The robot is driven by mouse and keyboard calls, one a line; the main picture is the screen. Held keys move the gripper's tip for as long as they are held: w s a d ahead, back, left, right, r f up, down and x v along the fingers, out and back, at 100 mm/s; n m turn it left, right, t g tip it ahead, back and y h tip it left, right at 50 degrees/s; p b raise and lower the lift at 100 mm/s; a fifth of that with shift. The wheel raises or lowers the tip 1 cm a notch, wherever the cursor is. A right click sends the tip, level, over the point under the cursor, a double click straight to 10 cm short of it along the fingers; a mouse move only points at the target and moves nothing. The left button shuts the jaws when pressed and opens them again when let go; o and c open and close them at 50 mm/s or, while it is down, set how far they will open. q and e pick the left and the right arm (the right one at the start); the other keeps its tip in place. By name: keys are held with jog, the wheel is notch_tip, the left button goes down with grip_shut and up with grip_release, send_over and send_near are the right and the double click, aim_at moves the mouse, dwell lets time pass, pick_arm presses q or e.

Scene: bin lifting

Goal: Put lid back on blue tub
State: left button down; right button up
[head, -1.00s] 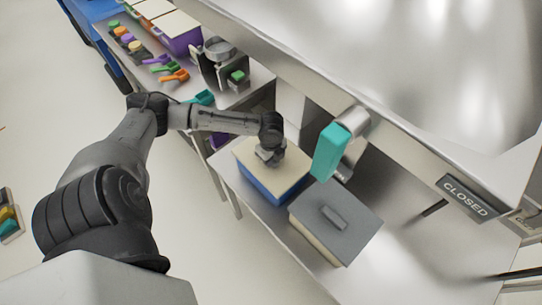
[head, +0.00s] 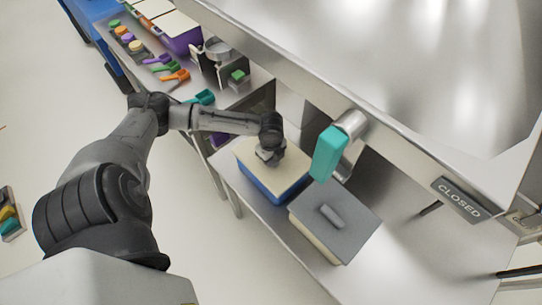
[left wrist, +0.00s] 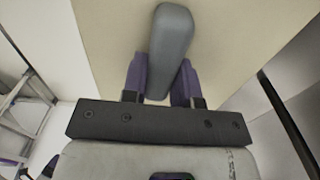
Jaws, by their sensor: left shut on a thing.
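The blue tub (head: 262,191) stands on the lower steel shelf, with its cream lid (head: 291,168) lying over its top. The lid looks about level on the tub; whether it is fully seated I cannot tell. My left gripper (head: 268,156) is above the lid, pointing down. In the left wrist view its two purple-grey fingers (left wrist: 165,80) are shut on the lid's grey handle (left wrist: 172,38). The cream lid surface (left wrist: 110,40) fills the wrist view behind the handle. My right gripper is not in view.
A cream tub with a grey lid (head: 352,208) stands close to the right of the blue tub. A teal-handled fixture (head: 328,154) hangs from the upper steel counter just above. Scoops (head: 175,76) and a purple tub (head: 184,40) are on the table behind.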

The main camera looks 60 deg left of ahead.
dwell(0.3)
pick_arm(q)
jog(key=c, duration=1.1)
grip_release()
jog(key=shift+c, duration=0.2)
jog(key=o, duration=0.9)
jog(key=shift+r, duration=0.1)
jog(key=shift+r+p, duration=1.3)
jog(key=shift+p, duration=0.3)
jog(key=shift+r+p, duration=2.15)
jog(key=shift+p, duration=0.45)
jog(key=shift+c, duration=0.3)
